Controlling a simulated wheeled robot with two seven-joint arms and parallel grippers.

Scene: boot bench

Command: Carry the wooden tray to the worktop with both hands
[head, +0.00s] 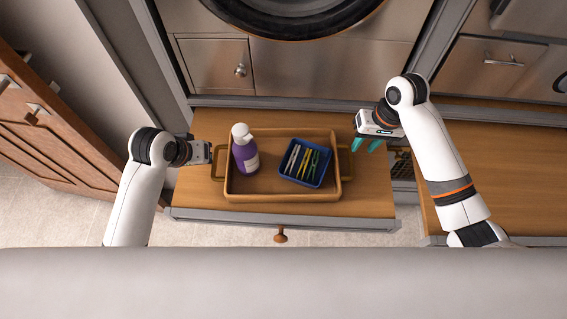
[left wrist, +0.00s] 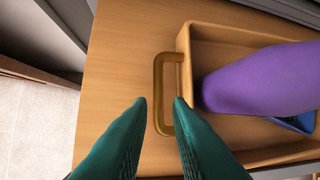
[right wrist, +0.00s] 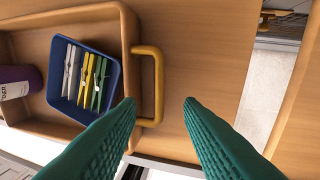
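The wooden tray (head: 255,192) rests flat on the wooden bench. It holds a purple bottle (head: 246,158) with a white cap and a blue box (head: 301,181) of clothes pegs. My left gripper (left wrist: 160,101) is open, its fingertips on either side of the tray's left handle (left wrist: 158,82); I cannot tell if they touch it. In the head view its fingers are hidden.
The bench (head: 190,200) has a drawer knob (head: 281,237) at its front. A second wooden surface (head: 510,180) lies to the right, across a narrow gap. A machine with a round dark door (head: 292,25) stands behind. A wooden cabinet door (head: 50,135) stands at the left.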

